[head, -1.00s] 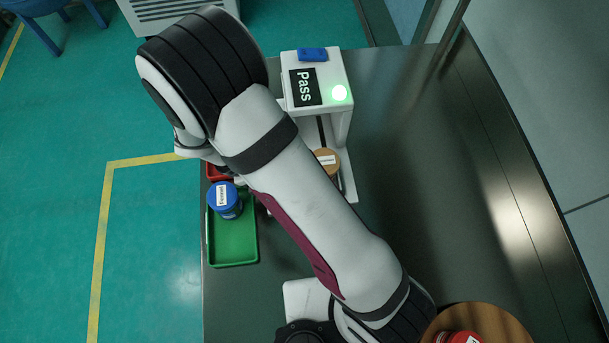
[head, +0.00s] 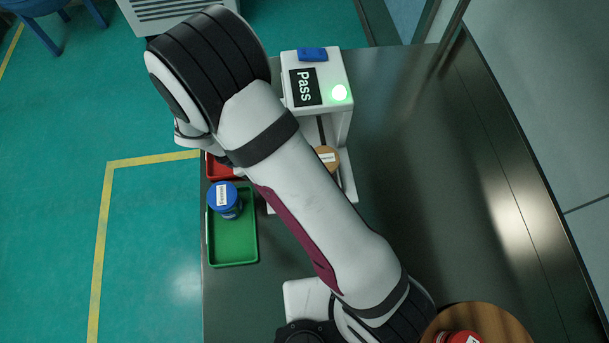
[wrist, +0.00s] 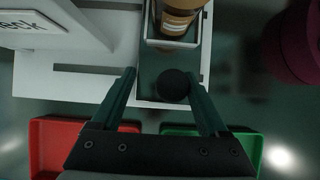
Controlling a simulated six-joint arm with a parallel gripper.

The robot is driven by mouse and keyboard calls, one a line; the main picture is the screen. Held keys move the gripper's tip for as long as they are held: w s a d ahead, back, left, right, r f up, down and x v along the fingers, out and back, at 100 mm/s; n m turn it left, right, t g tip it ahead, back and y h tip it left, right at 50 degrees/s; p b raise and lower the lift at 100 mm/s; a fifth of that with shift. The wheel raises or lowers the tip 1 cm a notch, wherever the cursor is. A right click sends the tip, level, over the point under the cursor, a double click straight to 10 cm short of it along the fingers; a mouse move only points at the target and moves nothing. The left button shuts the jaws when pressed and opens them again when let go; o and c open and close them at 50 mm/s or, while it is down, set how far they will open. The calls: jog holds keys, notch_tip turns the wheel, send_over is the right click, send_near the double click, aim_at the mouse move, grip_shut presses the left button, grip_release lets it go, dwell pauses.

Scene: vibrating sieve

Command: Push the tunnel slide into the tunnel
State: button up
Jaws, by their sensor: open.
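The white tunnel (head: 343,92) stands on the dark table in the head view, with a black "Pass" display and a lit green light. The tunnel slide (wrist: 203,31) shows in the wrist view as a light-rimmed holder carrying a brown jar (wrist: 180,20). This jar (head: 327,157) also shows in the head view, partly behind my arm. A round black knob (wrist: 173,86) is at the slide's near end. My gripper (wrist: 161,78) is open, with the knob between its fingers, closer to the right one. Contact cannot be told. The head view hides my gripper behind my arm.
A green tray (head: 233,249) holds a blue-lidded jar (head: 224,198). A red tray (head: 218,168) lies behind it, partly hidden. A red-lidded item (head: 460,337) is on a round wooden surface at bottom right. The table right of the tunnel is clear.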

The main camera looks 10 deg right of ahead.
jog(key=shift+w, duration=5.95)
jog(key=shift+o, duration=0.3)
jog(key=o, duration=0.4)
jog(key=v, duration=0.9)
